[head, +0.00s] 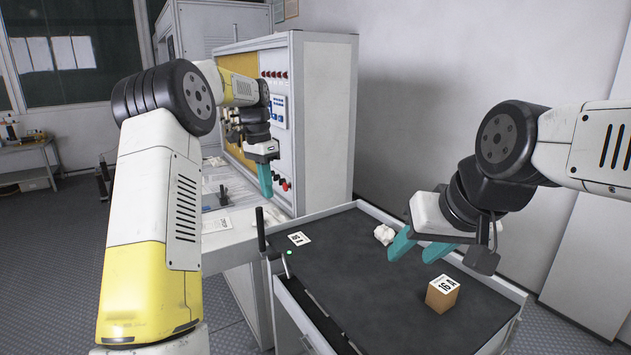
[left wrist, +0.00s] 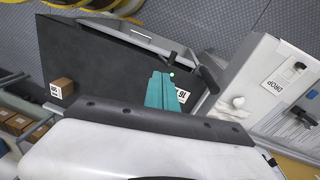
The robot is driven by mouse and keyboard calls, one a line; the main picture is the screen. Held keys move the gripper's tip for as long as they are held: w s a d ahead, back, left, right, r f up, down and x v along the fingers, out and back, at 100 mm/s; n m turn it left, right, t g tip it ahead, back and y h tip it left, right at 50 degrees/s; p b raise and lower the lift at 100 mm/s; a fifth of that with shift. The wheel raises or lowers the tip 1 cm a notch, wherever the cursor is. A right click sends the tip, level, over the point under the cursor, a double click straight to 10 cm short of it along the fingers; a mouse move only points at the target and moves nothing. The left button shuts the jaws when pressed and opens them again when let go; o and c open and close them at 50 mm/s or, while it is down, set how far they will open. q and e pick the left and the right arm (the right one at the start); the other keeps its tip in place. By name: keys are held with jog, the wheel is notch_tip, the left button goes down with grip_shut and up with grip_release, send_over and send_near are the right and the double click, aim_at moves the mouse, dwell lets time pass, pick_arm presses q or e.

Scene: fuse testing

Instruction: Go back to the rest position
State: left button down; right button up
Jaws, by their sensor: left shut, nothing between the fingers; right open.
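My left gripper (head: 265,180) is shut and empty, with its teal fingers pointing down in front of the test cabinet's panel. In the left wrist view its fingers (left wrist: 161,92) are together with nothing between them. My right gripper (head: 420,245) is open and empty above the dark cart top, its teal fingers apart. No fuse shows in either gripper.
The dark-topped cart (head: 345,290) carries a small cardboard box (head: 442,296), a white crumpled item (head: 384,234) and a printed label (head: 299,239). The cabinet (head: 325,120) with buttons and lamps stands behind. A white worktop (head: 225,236) lies left of the cart.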

pick_arm(q)
jog(key=s+r+n+t, duration=0.2)
jog(key=s+r, duration=0.3)
jog(key=s, duration=0.3)
jog(key=s+r+n+t, duration=0.1)
jog(key=s+r+n, duration=0.1)
jog(key=s+r, duration=0.35)
jog(key=s+f+n+t, duration=0.2)
jog(key=s+f, duration=0.1)
jog(key=s, duration=0.7)
jog(key=s+d+f+n+t+h, duration=0.1)
jog(key=s+f+n+t, duration=0.1)
jog(key=s, duration=0.8)
jog(key=shift+d+f+n, duration=0.25)
jog(key=shift+f+n, duration=0.35)
jog(key=shift+f, duration=0.1)
